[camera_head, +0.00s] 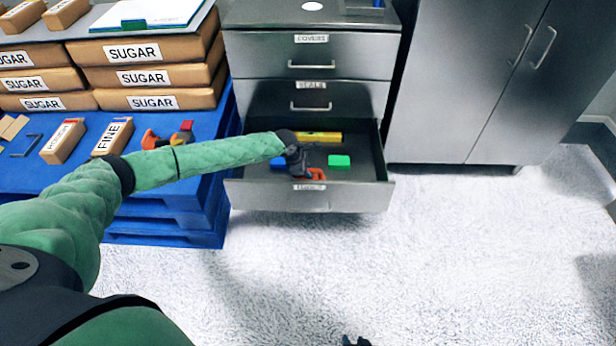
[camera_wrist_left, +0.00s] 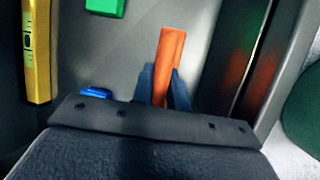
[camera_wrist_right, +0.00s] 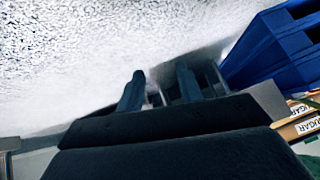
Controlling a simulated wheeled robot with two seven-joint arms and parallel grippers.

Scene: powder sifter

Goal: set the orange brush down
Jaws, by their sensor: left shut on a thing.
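The orange brush (camera_head: 316,174) is in my left gripper (camera_head: 302,172), inside the open bottom drawer (camera_head: 350,195) near its front wall. In the left wrist view the brush's orange part (camera_wrist_left: 169,62) stands between the two fingers of my left gripper (camera_wrist_left: 165,88), which are shut on it. The grey drawer floor lies just beyond it; I cannot tell whether the brush touches the floor. The rest of the brush is hidden. My right gripper (camera_wrist_right: 158,85) shows in its own wrist view with its two fingers apart and nothing seen between them, over the pale floor.
The drawer also holds a yellow level (camera_head: 318,137), a green block (camera_head: 339,161) and a blue item (camera_head: 278,163). A blue pallet (camera_head: 210,200) with sugar boxes stands left of the drawers. A grey cabinet (camera_head: 440,90) stands to the right.

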